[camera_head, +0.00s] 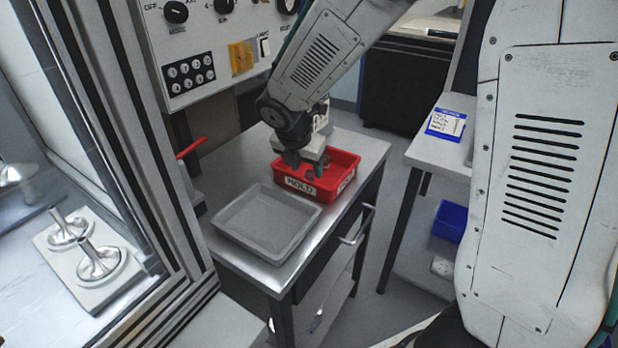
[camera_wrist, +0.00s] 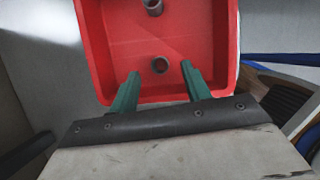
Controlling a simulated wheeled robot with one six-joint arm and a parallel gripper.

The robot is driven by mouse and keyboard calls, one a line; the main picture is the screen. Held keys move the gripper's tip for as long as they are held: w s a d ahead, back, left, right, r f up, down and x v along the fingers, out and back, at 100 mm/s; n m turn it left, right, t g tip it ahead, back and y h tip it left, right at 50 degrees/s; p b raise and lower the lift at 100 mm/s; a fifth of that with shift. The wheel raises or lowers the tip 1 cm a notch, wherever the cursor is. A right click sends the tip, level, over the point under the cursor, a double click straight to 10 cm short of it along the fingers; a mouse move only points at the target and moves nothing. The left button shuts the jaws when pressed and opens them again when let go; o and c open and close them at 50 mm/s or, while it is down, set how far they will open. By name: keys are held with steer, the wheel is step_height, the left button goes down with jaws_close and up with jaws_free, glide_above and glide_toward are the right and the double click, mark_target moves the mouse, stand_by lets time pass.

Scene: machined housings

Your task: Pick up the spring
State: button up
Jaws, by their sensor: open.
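My gripper (camera_head: 306,168) is over the red bin (camera_head: 345,160) marked "HOLD" on the steel bench. In the wrist view its two green fingers (camera_wrist: 160,70) are open, with their tips over the red bin (camera_wrist: 105,60). A small dark ring-shaped part (camera_wrist: 160,65) lies on the bin floor and shows between the fingertips, apart from both. A second grey-brown cylindrical part (camera_wrist: 153,7) lies farther up in the bin, cut by the picture's top edge. Coils are too small to make out, so I cannot tell which part is the spring. The head view hides both parts.
An empty-looking grey tray (camera_head: 267,222) sits on the steel bench (camera_head: 225,180) in front of the bin. A control panel (camera_head: 205,50) stands behind. A machine enclosure with metal parts (camera_head: 98,262) is at left. A side table (camera_head: 440,150) is at right.

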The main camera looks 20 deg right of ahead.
mark_target(308, 173)
steer(key=x, duration=0.3)
steer(key=shift+f, duration=0.2)
steer(key=shift+c, duration=0.3)
jaws_close()
